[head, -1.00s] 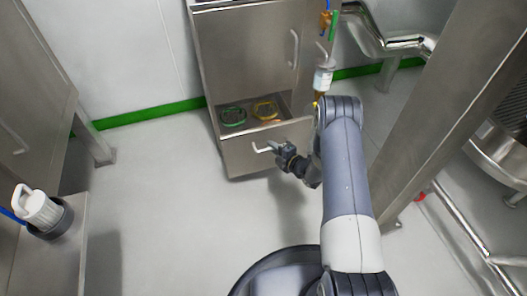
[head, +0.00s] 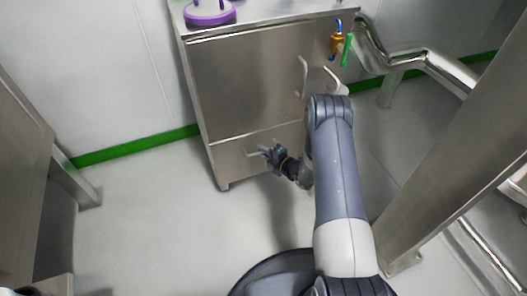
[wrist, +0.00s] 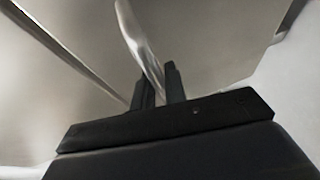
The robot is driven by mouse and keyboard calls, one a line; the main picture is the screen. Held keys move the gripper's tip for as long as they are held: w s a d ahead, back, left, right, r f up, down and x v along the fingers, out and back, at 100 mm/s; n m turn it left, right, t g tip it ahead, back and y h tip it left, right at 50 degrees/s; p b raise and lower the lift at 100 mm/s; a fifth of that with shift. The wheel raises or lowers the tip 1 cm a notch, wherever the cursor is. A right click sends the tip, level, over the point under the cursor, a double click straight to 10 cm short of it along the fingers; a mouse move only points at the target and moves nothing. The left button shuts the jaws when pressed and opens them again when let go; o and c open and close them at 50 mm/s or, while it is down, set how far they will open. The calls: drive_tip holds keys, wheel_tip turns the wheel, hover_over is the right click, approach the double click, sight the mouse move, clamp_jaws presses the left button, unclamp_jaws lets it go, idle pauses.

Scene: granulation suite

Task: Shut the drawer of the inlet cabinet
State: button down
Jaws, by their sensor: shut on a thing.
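The inlet cabinet (head: 245,85) is a brushed steel box against the wall in the head view. Its drawer (head: 232,168) is the lower front panel and looks flush with the cabinet front, with only a thin seam above it. My gripper (head: 268,152) is at the drawer front, shut on the drawer's bar handle (head: 254,153). In the wrist view the two dark fingers (wrist: 158,85) stand on either side of the pale curved handle (wrist: 138,40). The inside of the drawer is hidden.
A purple round object (head: 210,14) rests on the cabinet top. Orange and green items (head: 341,44) hang at its right side. Steel pipes (head: 420,60) and a broad steel post (head: 460,165) stand to the right. The floor (head: 150,215) at left is clear.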

drive_tip(key=shift+w, duration=0.3)
drive_tip(key=c, duration=1.5)
unclamp_jaws()
drive_tip(key=shift+a, duration=0.1)
drive_tip(key=shift+o, duration=0.2)
drive_tip(key=p+v, duration=0.3)
drive_tip(key=v, duration=0.8)
drive_tip(key=shift+a, duration=0.1)
drive_tip(key=b+x, duration=0.3)
drive_tip(key=x, duration=0.7)
drive_tip(key=shift+w+a+f, duration=0.15)
drive_tip(key=shift+w+a, duration=0.05)
drive_tip(key=shift+w, duration=0.1)
drive_tip(key=shift+s+d, duration=0.1)
drive_tip(key=shift+s, duration=0.15)
